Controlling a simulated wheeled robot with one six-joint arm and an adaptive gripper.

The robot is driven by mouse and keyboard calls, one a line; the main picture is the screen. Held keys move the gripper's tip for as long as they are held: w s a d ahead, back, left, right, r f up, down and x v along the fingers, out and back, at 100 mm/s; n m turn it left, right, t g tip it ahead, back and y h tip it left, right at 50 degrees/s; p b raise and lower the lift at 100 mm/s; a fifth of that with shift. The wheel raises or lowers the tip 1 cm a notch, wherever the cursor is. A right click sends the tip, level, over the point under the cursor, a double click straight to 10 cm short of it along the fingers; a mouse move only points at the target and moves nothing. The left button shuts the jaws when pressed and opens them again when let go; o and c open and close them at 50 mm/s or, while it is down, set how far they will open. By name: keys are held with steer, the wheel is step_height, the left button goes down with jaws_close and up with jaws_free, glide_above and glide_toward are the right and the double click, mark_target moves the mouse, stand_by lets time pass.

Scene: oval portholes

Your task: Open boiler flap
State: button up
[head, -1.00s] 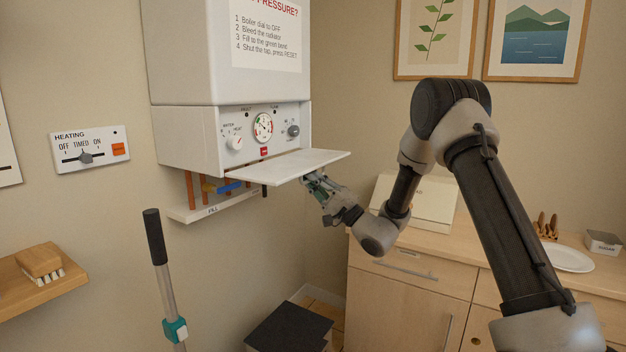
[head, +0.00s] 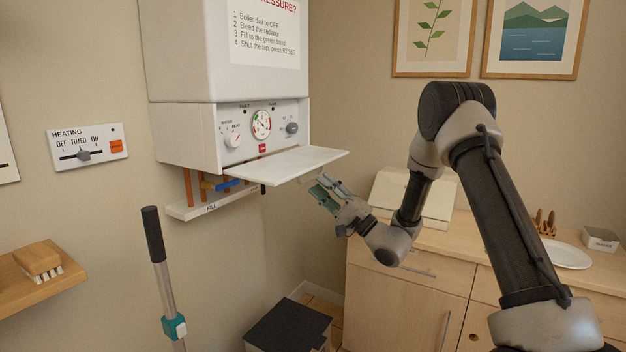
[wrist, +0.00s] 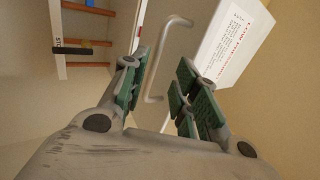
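The white boiler (head: 232,50) hangs on the wall. Its flap (head: 283,165) is folded down and stands out roughly level below the control panel (head: 250,130), leaving the dials and red button bare. In the wrist view the flap (wrist: 190,45) carries a pale bar handle (wrist: 157,60) on its face. My gripper (head: 326,187) is just below and to the right of the flap's front edge, apart from it. In the wrist view its green-padded fingers (wrist: 158,88) are spread, with nothing held between them; the handle shows beyond the gap.
Copper pipes and a blue tap (head: 222,184) sit under the boiler above a shelf marked FILL (head: 212,207). A wooden cabinet (head: 410,300) stands below my arm at right. A teal-clamped pole (head: 165,280) stands in front.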

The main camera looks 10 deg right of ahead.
steer(key=v, duration=0.7)
